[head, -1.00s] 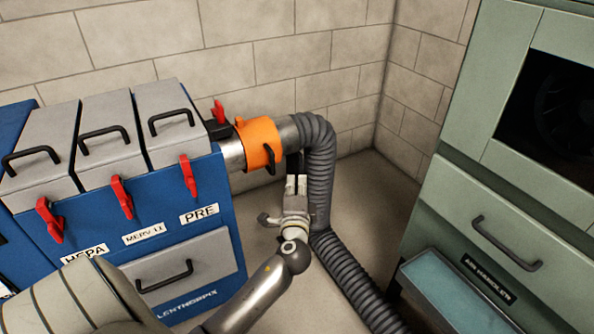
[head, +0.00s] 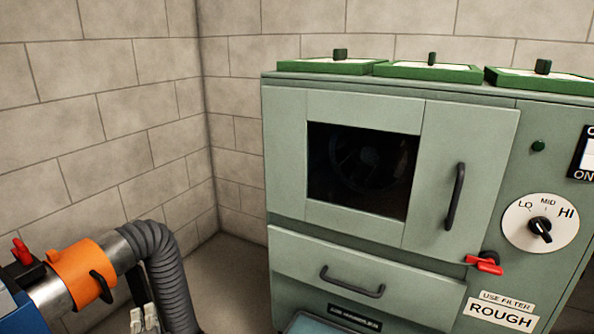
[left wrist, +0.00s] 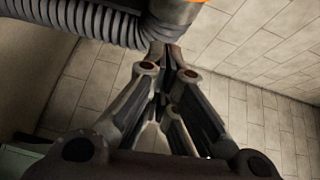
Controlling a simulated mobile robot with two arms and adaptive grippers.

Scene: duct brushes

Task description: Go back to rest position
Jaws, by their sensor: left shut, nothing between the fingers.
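My left gripper (head: 144,318) shows at the lower left edge of the head view, just below the orange collar and beside the grey hose. Most of it and its arm are cut off by the frame. In the left wrist view its fingers (left wrist: 167,52) come together at the tips, shut and empty, close under the hose and its metal end. I cannot tell whether the fingertips touch the hose. My right gripper is in neither view.
The ribbed hose (head: 165,270) bends down from the orange collar (head: 80,272) on a metal pipe at the lower left. A green air handler cabinet (head: 285,190) with a dial (head: 540,226), a red latch (head: 485,264) and a drawer (head: 365,272) fills the right. Green-framed filters (head: 430,71) lie on top.

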